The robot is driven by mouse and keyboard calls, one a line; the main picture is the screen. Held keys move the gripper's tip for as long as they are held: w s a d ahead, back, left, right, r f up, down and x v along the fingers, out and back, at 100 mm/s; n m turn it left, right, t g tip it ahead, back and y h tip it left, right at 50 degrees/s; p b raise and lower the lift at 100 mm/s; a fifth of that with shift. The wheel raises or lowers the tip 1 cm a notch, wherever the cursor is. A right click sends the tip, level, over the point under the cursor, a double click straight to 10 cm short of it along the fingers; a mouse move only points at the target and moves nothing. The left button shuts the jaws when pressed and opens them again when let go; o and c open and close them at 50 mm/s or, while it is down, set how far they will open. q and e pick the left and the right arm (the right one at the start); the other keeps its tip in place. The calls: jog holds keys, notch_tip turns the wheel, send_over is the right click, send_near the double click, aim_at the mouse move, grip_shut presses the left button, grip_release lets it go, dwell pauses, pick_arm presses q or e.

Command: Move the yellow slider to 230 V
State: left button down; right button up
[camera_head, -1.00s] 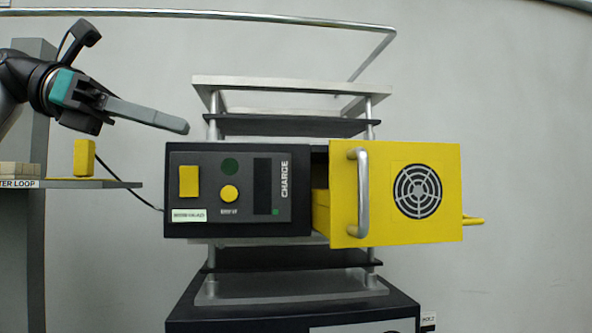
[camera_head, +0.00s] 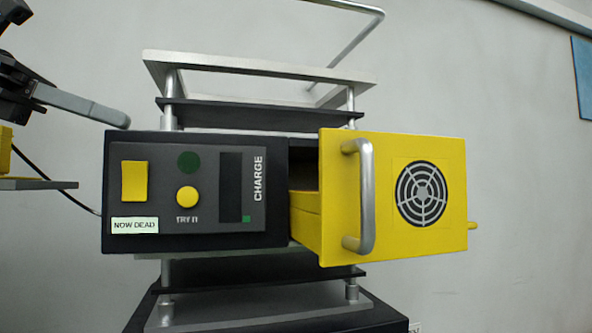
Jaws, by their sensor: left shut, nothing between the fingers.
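A black box with a grey front panel (camera_head: 218,215) stands in the rack. The panel carries a yellow rectangular piece (camera_head: 134,181), a round yellow button (camera_head: 187,196) and a dark strip (camera_head: 231,187) beside the word CHARGE. I cannot tell which yellow part is the slider, and no 230 V mark is readable. A yellow drawer front (camera_head: 440,155) with a metal handle (camera_head: 365,196) and round grille sits at the right. My left gripper (camera_head: 122,120) is shut and empty, in front of the wall at upper left, its tip near the box's top left corner. My right gripper is out of view.
A metal rack plate (camera_head: 262,69) and a bent rail (camera_head: 370,40) stand above the box. A shelf (camera_head: 40,184) with a yellow block is cut off at the left. A cable (camera_head: 55,182) runs to the box.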

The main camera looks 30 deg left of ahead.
pick_arm(q)
jog(key=p+x, duration=0.1)
jog(key=x, duration=1.3)
jog(key=shift+d+f, duration=0.1)
jog(key=r+p+x, duration=0.1)
jog(key=p+x, duration=0.4)
jog(key=x, duration=0.4)
jog(key=shift+w+d, duration=0.2)
jog(key=shift+w, duration=0.1)
